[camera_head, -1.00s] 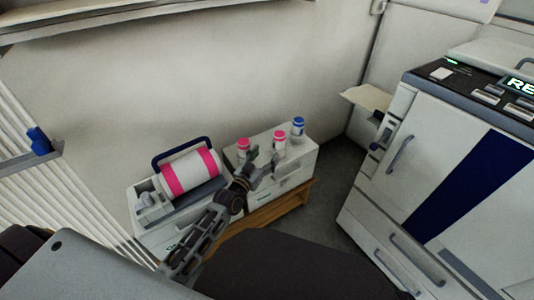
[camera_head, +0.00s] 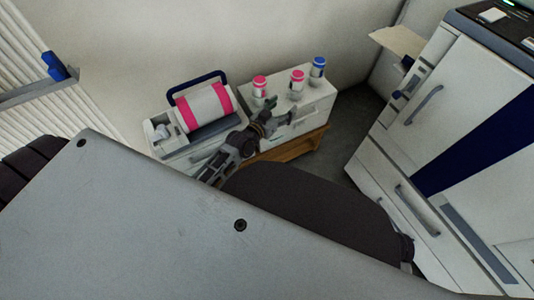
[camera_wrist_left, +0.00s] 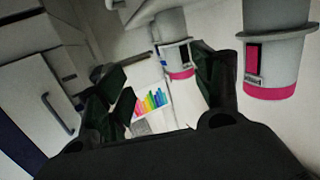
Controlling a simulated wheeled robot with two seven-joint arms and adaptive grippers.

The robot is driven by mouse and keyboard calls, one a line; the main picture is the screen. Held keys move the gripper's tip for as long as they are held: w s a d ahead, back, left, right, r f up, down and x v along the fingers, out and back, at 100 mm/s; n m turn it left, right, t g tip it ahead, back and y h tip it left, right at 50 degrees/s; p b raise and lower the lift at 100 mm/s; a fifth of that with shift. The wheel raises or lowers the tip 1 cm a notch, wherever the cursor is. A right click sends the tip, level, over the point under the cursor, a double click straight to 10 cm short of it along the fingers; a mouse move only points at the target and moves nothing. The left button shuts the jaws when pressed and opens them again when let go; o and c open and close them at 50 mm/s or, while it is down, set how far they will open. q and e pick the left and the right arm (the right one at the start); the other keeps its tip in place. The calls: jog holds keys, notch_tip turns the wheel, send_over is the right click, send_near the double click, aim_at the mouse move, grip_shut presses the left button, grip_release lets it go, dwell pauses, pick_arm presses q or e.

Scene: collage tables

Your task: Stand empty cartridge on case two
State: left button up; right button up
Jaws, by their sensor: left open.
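Two pink-capped white cartridges, a left one (camera_head: 259,87) and a middle one (camera_head: 297,78), stand upright with a blue-capped one (camera_head: 318,69) on the right white case (camera_head: 312,105). My left gripper (camera_head: 279,112) is open at this case's front, by the pink-capped pair. Another (camera_wrist_left: 272,72), at the right, has a pink-filled window. I cannot tell whether the fingers touch anything. My right gripper is out of view.
A left white case (camera_head: 165,140) holds a pink-striped roll (camera_head: 204,106) under a blue handle. A wooden stand (camera_head: 300,143) is below the cases. A large white machine (camera_head: 440,110) is at the right, with grey floor between.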

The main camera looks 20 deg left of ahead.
pick_arm(q)
jog(key=s+d+f+g, duration=0.1)
jog(key=s+f+g, duration=0.2)
jog(key=s, duration=0.5)
jog(key=s+d+f+g, duration=0.2)
jog(key=s+f+g, duration=0.2)
jog(key=s, duration=0.5)
jog(key=s+d+f+g+y, duration=0.1)
jog(key=s+f+g, duration=0.3)
jog(key=s, duration=0.4)
jog(key=shift+s+d+g, duration=0.3)
jog(key=shift+d, duration=0.25)
